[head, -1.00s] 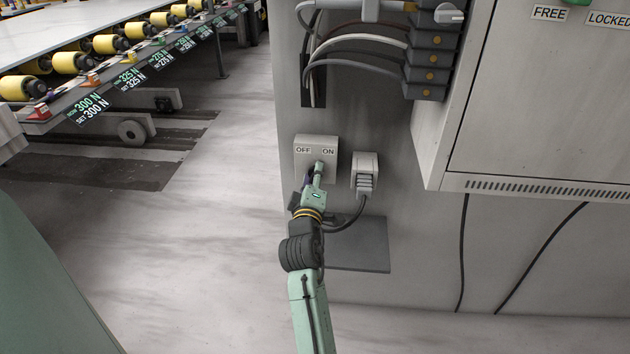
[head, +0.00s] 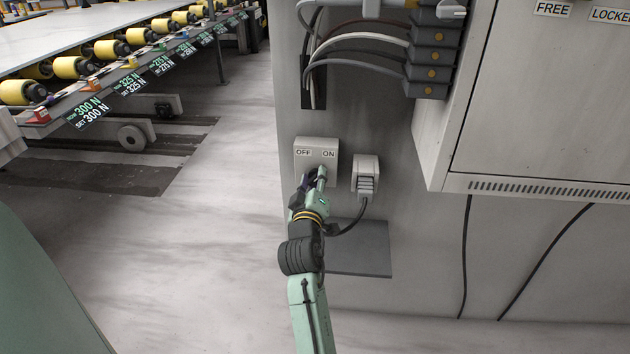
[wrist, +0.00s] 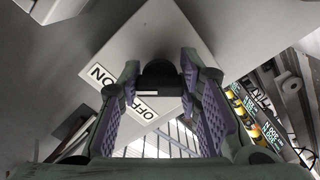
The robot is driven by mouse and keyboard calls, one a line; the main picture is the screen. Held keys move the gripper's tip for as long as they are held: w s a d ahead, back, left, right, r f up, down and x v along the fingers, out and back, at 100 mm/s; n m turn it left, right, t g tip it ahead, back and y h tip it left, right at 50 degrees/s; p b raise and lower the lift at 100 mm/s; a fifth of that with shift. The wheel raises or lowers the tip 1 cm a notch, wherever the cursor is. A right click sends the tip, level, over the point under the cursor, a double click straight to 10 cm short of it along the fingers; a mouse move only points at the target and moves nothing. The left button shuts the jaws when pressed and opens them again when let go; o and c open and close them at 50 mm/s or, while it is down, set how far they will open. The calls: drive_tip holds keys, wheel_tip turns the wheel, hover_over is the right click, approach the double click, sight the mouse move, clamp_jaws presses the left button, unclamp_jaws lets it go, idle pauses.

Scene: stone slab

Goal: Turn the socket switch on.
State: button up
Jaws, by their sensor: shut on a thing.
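The socket switch is a pale box with OFF and ON labels (head: 302,147) on the grey panel, and it fills the middle of the wrist view (wrist: 165,40). Its black knob (wrist: 160,76) shows between my fingers in the wrist view; in the head view my gripper hides it. My gripper (head: 316,178) is at the lower front of the box, below the labels. In the wrist view its purple-padded fingers (wrist: 160,92) stand on either side of the knob, shut on it. I cannot tell which label the knob points to.
A grey plug socket (head: 366,170) with a cable sits close to the right of the switch. A dark plate (head: 358,255) is below. A large cabinet (head: 560,100) juts out at right. Clear floor (head: 225,220) lies to the left.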

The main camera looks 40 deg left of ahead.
drive_tip(key=o, duration=1.2)
drive_tip(key=v, duration=1.2)
drive_tip(key=shift+s+a, duration=0.1)
